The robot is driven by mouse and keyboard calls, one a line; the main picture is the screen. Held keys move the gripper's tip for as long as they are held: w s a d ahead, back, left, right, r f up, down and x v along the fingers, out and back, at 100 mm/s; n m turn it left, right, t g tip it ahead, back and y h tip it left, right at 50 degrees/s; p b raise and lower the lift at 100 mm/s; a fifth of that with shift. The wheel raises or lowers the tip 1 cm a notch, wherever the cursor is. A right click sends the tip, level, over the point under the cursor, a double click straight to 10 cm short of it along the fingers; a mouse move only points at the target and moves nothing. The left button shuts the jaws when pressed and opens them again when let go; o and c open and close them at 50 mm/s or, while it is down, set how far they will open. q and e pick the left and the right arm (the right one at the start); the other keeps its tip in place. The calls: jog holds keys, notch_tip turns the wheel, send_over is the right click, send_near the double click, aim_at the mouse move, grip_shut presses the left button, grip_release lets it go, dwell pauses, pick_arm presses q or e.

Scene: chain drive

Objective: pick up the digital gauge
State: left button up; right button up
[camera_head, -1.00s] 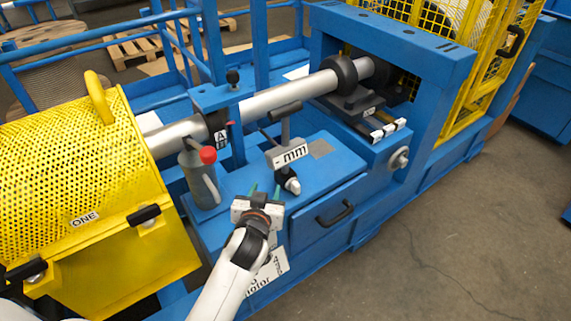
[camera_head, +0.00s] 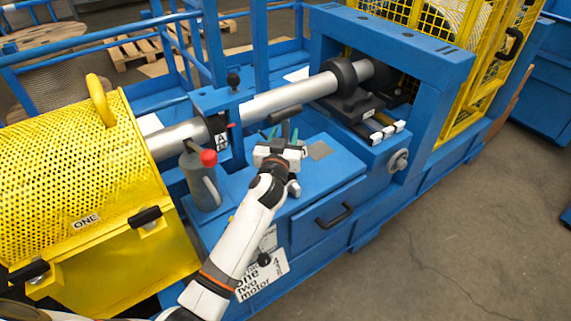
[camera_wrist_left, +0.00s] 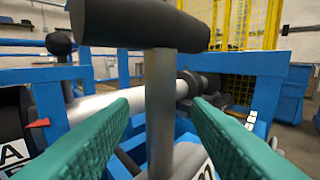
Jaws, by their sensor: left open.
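The digital gauge (camera_head: 285,113) stands on the blue bench as a grey post with a black crossbar handle on top. My left gripper (camera_head: 281,136) is at it, hiding most of its lower part and its label. In the left wrist view the gauge's post (camera_wrist_left: 160,105) rises between the two green fingers of my left gripper (camera_wrist_left: 162,120), with the black handle above them. The fingers are open, with gaps visible on both sides of the post. My right gripper is not in view.
A grey bottle with a red cap (camera_head: 203,180) stands left of my arm. A long steel shaft (camera_head: 275,100) runs behind the gauge. A yellow mesh guard (camera_head: 80,160) is at the left.

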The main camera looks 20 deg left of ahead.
pick_arm(q)
jog(key=shift+w+a, duration=0.15)
jog(key=shift+w, duration=1)
jog(key=shift+s, duration=0.1)
grip_shut()
jog(key=shift+f, duration=0.1)
jog(key=shift+r, duration=0.35)
